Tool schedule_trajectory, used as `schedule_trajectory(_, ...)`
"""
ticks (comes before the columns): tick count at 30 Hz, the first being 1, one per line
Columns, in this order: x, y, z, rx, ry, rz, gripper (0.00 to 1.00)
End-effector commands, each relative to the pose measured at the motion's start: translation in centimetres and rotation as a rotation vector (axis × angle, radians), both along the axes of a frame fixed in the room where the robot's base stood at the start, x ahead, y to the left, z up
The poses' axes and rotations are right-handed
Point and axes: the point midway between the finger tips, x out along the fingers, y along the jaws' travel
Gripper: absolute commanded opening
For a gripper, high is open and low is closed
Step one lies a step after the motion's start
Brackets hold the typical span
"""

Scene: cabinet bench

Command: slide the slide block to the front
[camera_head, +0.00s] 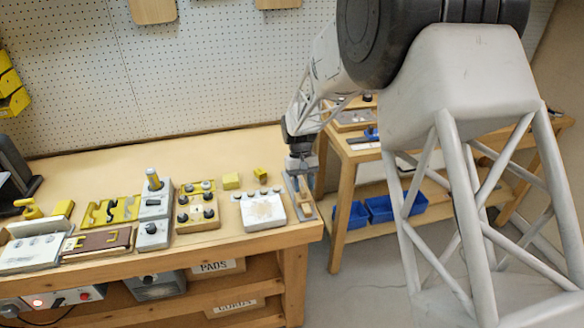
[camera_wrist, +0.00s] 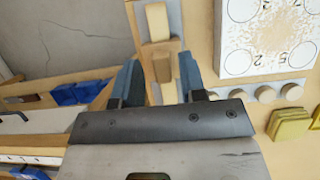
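A narrow grey slide track (camera_head: 309,213) lies at the right end of the bench, with a pale wooden piece (camera_head: 303,197) on it. In the wrist view two wooden pieces show along the track: a pale rounded block (camera_wrist: 157,22) beyond my fingertips and a browner piece (camera_wrist: 162,68) between the fingers. I cannot tell for certain which is the slide block. My gripper (camera_head: 302,178) points down over the far part of the track. Its blue-grey fingers (camera_wrist: 160,78) stand apart, with a gap on both sides of the browner piece. The track's far end is hidden by my gripper.
A white panel with round marks (camera_head: 263,211) sits just left of the track, with several round knobs along its edge. Yellow blocks (camera_head: 231,181) lie behind it. The bench's right edge is close to the track. A second table with blue bins (camera_head: 396,207) stands beyond.

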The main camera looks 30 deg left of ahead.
Motion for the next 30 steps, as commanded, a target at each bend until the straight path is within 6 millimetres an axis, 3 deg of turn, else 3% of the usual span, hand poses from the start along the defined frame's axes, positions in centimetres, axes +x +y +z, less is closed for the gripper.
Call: schedule_trajectory(30, 0.1, 0.1, 6.0, 0.004, -0.004, 0.0, 0.38)
